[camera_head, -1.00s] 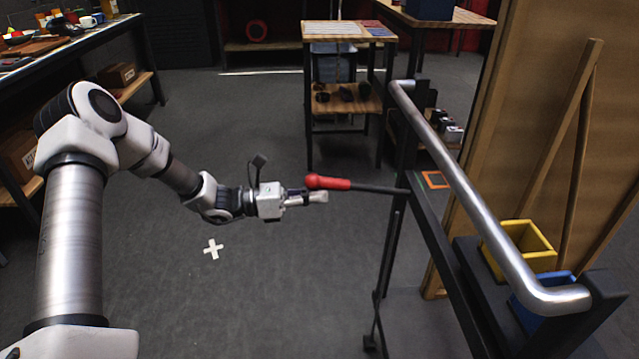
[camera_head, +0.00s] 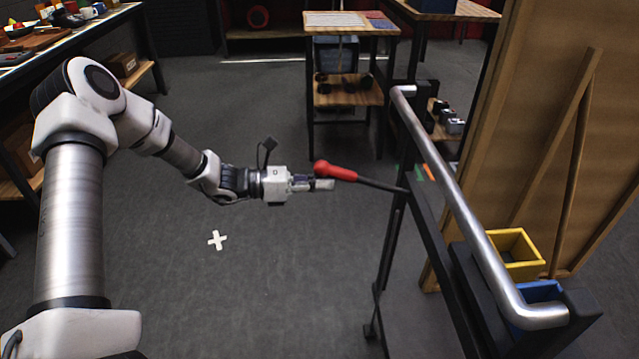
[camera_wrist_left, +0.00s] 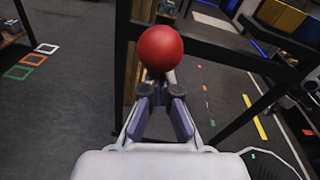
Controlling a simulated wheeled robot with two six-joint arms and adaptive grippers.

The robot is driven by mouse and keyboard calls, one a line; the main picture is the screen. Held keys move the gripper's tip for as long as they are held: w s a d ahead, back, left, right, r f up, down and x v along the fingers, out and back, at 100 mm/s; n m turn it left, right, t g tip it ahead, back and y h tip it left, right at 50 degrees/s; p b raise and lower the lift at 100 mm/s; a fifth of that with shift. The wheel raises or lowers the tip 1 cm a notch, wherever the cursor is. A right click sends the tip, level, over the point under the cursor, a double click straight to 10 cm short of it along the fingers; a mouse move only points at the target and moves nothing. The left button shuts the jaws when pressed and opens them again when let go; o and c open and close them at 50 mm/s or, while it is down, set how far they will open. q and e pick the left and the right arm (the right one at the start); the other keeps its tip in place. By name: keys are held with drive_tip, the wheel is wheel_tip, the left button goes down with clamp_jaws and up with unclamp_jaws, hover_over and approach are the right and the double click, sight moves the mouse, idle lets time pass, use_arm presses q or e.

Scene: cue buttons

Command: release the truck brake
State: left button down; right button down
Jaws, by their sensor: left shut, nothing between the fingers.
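The truck (camera_head: 437,222) is a dark-framed cart with a bent silver push handle (camera_head: 452,185), at the right of the head view. Its brake lever (camera_head: 378,184) is a black rod with a red grip (camera_head: 335,171), sticking out to the left of the frame and tilted up toward its red end. In the left wrist view the red end (camera_wrist_left: 160,48) looks like a ball just beyond my fingertips. My left gripper (camera_head: 322,184) is shut and empty, its tips right by the underside of the red grip; I cannot tell whether they touch. My right gripper is not in view.
A yellow bin (camera_head: 515,253) and a blue bin (camera_head: 540,291) sit on the truck. A wooden panel (camera_head: 535,140) stands behind it. A small wooden table (camera_head: 350,92) is at the back and a workbench (camera_head: 75,45) at the left. The floor around the white cross (camera_head: 217,240) is clear.

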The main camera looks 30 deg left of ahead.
use_arm(q)
drive_tip(key=s+a+f+p, duration=0.2)
drive_tip(key=s+a+p, duration=0.1)
drive_tip(key=s+a, duration=0.4)
drive_tip(key=shift+v, duration=0.8)
drive_tip(key=shift+w+a+f, duration=0.1)
drive_tip(key=shift+w+f, duration=0.05)
drive_tip(key=shift+w, duration=0.05)
